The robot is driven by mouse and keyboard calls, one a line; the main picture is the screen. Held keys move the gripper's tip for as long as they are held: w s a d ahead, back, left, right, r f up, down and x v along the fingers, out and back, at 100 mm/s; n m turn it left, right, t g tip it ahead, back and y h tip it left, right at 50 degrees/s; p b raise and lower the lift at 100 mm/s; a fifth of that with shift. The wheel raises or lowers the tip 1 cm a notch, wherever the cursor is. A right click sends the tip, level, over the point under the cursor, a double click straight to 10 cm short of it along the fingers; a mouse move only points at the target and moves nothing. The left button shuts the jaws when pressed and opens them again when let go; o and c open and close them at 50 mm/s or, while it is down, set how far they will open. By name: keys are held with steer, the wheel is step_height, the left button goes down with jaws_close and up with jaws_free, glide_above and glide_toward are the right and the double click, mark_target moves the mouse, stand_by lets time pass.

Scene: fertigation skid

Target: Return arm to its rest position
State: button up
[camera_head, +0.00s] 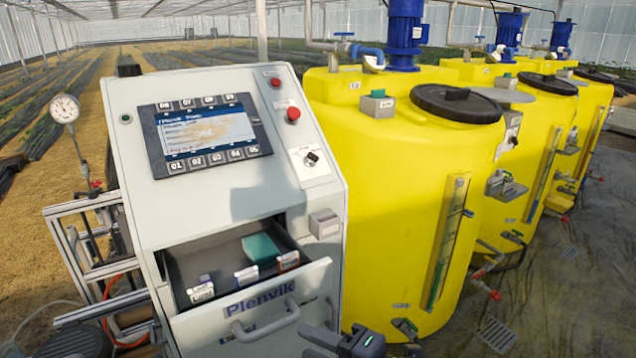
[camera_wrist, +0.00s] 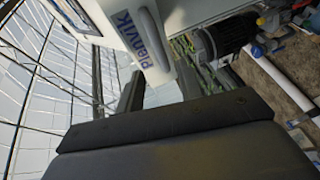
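My gripper (camera_head: 335,338) shows at the bottom edge of the head view, dark, in front of and to the right of the open drawer's handle. In the wrist view its two dark fingers (camera_wrist: 158,88) stand apart with nothing between them. The rest of my arm is out of the head view. The open drawer (camera_head: 290,288) juts from the grey control cabinet (camera_head: 230,215), its front marked "Plenvik". In the wrist view the drawer front (camera_wrist: 120,35) and handle (camera_wrist: 163,62) lie just beyond the fingers; I cannot tell the exact gap.
A teal block (camera_head: 261,248) and several small labelled items (camera_head: 200,291) lie in the drawer. Yellow tanks (camera_head: 400,190) stand close on the right. A gauge (camera_head: 65,109) and pipe frame stand left. Dark floor (camera_head: 560,290) at lower right is mostly open.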

mark_target(278, 328)
steer(key=shift+b+x, duration=0.75)
steer(key=shift+x, duration=3.75)
steer(key=shift+d, duration=0.1)
